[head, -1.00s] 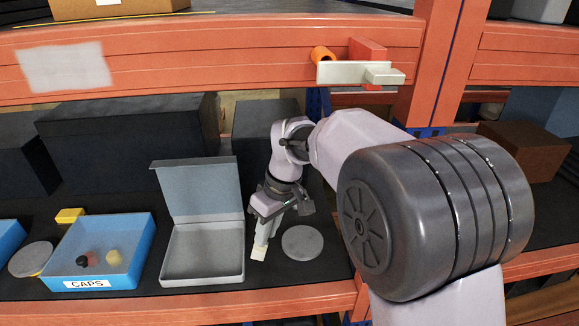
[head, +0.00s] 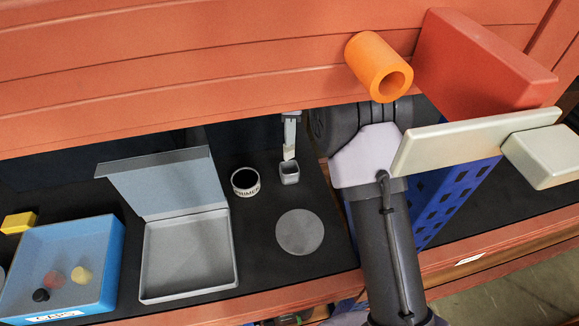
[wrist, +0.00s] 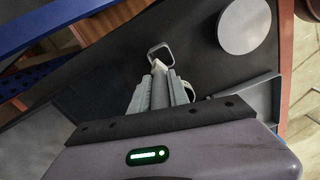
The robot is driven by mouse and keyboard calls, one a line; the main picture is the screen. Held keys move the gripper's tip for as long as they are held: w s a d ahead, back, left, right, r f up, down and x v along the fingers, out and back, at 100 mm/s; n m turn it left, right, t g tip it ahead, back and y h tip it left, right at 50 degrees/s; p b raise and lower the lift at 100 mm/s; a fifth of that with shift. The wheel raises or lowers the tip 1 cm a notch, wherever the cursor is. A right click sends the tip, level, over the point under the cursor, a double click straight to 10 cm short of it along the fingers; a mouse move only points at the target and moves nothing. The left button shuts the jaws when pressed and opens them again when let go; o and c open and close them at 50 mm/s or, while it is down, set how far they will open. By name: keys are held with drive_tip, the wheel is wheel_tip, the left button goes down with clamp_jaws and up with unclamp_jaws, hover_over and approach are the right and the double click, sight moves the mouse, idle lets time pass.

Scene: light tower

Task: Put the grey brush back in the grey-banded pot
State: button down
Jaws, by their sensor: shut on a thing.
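My gripper (wrist: 160,88) is shut on the grey brush, whose pale tip (wrist: 158,65) shows just beyond the fingers in the wrist view. In the head view the brush (head: 290,137) hangs upright with its light tip down, its upper end hidden by the orange beam. The small square grey pot (head: 289,172) is directly below the tip on the dark shelf. In the wrist view the pot (wrist: 160,53) has an open mouth just ahead of the tip. Whether the tip has passed the rim cannot be told. The gripper is largely hidden in the head view.
A round labelled container (head: 245,182) stands left of the pot. A grey disc (head: 300,232) lies in front. An open grey lidded box (head: 188,255) and a blue box with caps (head: 62,275) are farther left. The orange beam (head: 200,75) hangs close above.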

sight(291, 154)
wheel_tip(291, 154, down, 9)
drive_tip(key=shift+s+r+b, duration=0.1)
drive_tip(key=shift+b, duration=0.9)
drive_tip(key=c, duration=1.3)
unclamp_jaws()
drive_tip(key=shift+f, duration=0.2)
drive_tip(key=shift+o, duration=0.2)
wheel_tip(291, 154, up, 8)
drive_tip(key=shift+f+p, duration=0.1)
drive_tip(key=shift+p, duration=0.95)
